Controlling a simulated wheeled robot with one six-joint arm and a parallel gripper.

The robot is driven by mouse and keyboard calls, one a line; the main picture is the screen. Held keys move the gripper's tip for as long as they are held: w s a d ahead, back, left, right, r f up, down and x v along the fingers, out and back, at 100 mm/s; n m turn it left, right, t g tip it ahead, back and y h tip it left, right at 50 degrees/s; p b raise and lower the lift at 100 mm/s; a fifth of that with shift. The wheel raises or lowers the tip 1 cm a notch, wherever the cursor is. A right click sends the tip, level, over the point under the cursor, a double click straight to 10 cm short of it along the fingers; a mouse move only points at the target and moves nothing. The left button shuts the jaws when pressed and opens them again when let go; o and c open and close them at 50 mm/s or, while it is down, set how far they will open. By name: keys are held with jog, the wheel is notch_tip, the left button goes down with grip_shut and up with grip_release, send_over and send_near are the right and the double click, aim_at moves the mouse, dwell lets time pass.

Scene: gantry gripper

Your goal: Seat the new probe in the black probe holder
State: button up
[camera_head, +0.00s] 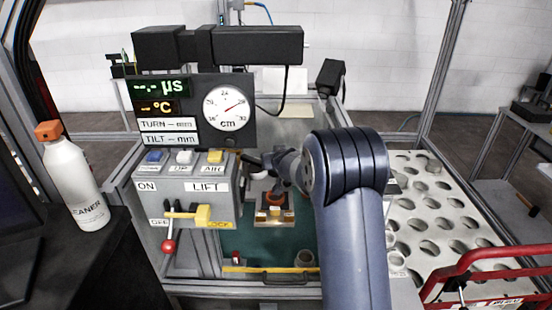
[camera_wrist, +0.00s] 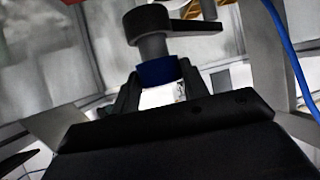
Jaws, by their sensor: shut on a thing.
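In the wrist view my gripper (camera_wrist: 160,76) is shut on the probe, whose blue band (camera_wrist: 157,72) shows between the fingers. A grey shaft (camera_wrist: 152,47) rises above the blue band. Its top meets a black round piece with an arm reaching right, which looks like the black probe holder (camera_wrist: 150,20). I cannot tell how deep the shaft sits in it. In the head view my arm's large blue-grey joint covers much of the gripper area, and the probe cannot be made out there.
A control box (camera_head: 187,203) with buttons and a red-knobbed lever (camera_head: 169,246) stands left, below a gauge panel (camera_head: 225,108). An orange-topped stand (camera_head: 274,215) sits on the green floor (camera_head: 262,248). A perforated plate (camera_head: 440,215) lies right. A blue cable (camera_wrist: 291,50) hangs at right.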

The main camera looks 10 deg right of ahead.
jog(key=shift+f+b, duration=1.05)
jog(key=shift+f, duration=0.05)
jog(key=o, duration=1.1)
jog(key=shift+s, duration=0.1)
jog(key=v, duration=1)
jog(key=shift+s+r, duration=0.2)
jog(key=shift+s, duration=0.1)
jog(key=shift+w+f, duration=0.1)
jog(key=x, duration=1)
jog(key=shift+w+f, duration=0.15)
jog(key=shift+w, duration=0.15)
jog(key=shift+r, duration=0.2)
